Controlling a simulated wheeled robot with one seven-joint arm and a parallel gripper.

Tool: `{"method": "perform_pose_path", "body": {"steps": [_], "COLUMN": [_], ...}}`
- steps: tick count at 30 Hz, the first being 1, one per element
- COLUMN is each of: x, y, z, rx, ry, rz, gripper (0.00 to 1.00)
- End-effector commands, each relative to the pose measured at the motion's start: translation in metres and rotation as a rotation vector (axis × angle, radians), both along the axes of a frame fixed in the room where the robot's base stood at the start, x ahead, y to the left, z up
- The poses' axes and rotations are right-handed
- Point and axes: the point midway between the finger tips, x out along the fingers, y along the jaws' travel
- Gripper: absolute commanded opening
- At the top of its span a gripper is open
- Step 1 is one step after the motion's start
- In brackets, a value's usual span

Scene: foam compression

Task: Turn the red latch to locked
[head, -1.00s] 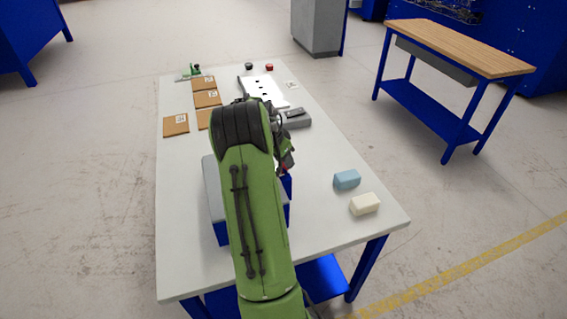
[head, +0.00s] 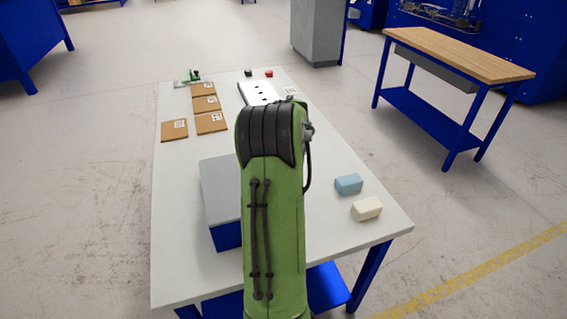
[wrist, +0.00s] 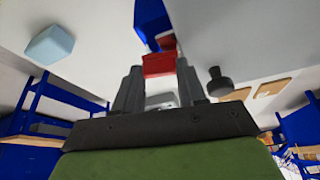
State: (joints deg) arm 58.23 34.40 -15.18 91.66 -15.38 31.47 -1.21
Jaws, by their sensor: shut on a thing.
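The red latch (wrist: 158,64) shows in the wrist view, at the tips of my gripper (wrist: 159,76). My two dark fingers stand either side of it, and the jaws are shut on it. A blue surface (wrist: 151,18) lies just beyond the latch. In the head view a box with a grey lid (head: 217,185) and blue sides (head: 227,236) stands on the table, left of my green arm. The arm hides the gripper and the latch there, so I cannot tell the latch's turn angle from that side.
A blue foam block (head: 348,184) and a cream one (head: 367,208) lie on the table (head: 180,270) at right. Several brown cards (head: 205,103), a white plate with dark holes (head: 258,93), a black button (head: 248,73) and a red one (head: 269,73) lie farther back.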

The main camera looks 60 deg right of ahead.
Motion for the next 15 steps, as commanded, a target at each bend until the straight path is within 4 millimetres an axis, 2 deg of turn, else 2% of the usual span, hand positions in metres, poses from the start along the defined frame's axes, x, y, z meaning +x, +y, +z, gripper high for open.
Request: {"method": "perform_pose_path", "body": {"steps": [6, 15], "x": [-0.0015, -0.0019], "y": [-0.0007, -0.0007], "z": [0.0015, 0.0014], "rx": [-0.003, -0.004], "ry": [-0.001, 0.0], "rz": [0.126, 0.216], "gripper": [0.1, 0.1]}}
